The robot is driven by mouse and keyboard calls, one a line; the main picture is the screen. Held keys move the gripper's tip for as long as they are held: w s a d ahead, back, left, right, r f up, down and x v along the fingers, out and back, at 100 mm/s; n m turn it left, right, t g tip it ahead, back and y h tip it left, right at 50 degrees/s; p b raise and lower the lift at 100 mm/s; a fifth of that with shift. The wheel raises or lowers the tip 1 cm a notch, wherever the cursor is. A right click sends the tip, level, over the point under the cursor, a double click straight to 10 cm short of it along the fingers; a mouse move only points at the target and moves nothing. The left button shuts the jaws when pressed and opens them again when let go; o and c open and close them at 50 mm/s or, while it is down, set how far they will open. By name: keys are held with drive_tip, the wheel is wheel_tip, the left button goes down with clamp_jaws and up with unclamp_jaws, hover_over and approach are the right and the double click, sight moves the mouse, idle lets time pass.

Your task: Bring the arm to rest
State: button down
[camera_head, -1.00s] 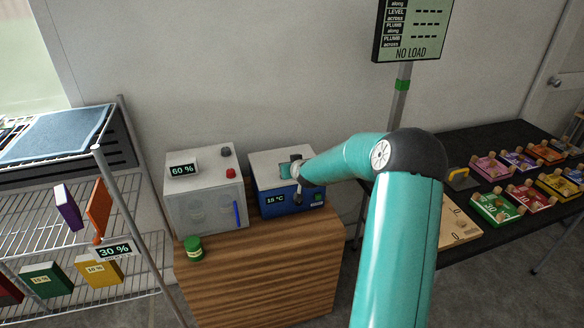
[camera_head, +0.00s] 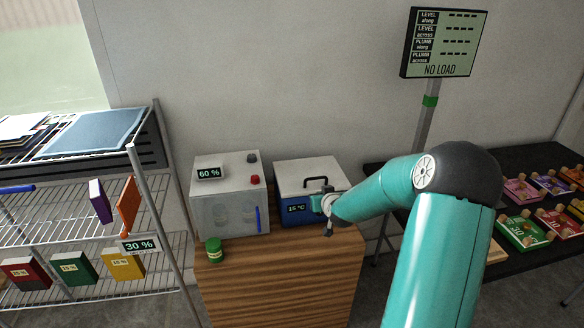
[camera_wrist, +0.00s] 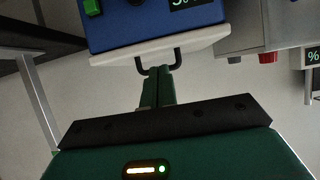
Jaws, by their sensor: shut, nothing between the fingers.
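My teal arm (camera_head: 432,240) reaches in from the right in the head view and bends left at its dark joint. My gripper (camera_head: 317,203) is in front of the blue box with a white lid (camera_head: 310,176), near its right side. In the wrist view my gripper (camera_wrist: 160,74) is shut and empty, its fingers together. The blue box (camera_wrist: 145,25) appears upside down there, with its black handle (camera_wrist: 158,60) behind the fingertips. I cannot tell whether they touch it. The box display reads 15 °C.
A white-grey cabinet (camera_head: 228,175) reading 60 % and a green jar (camera_head: 214,251) stand on the wooden stand (camera_head: 280,280). A wire rack (camera_head: 85,205) is at left. A dark table (camera_head: 527,168) with coloured boxes is at right. A NO LOAD display (camera_head: 440,43) stands behind.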

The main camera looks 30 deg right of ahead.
drive_tip(key=s+a+r+n+g+y, duration=0.1)
drive_tip(key=s+a+r+g, duration=0.1)
drive_tip(key=s+a+r, duration=0.5)
drive_tip(key=s+a+r+n+g, duration=0.25)
drive_tip(key=a+r, duration=0.25)
drive_tip(key=a, duration=0.5)
drive_tip(key=s+a+r, duration=0.2)
drive_tip(key=s+a, duration=0.1)
drive_tip(key=s, duration=0.5)
drive_tip(key=s+a+r+g+y, duration=0.1)
drive_tip(key=s+a, duration=0.3)
drive_tip(key=s, duration=0.4)
drive_tip(key=s+a+r+g+y, duration=0.1)
drive_tip(key=s+a+r, duration=0.3)
drive_tip(key=s, duration=0.4)
drive_tip(key=shift+a, duration=0.25)
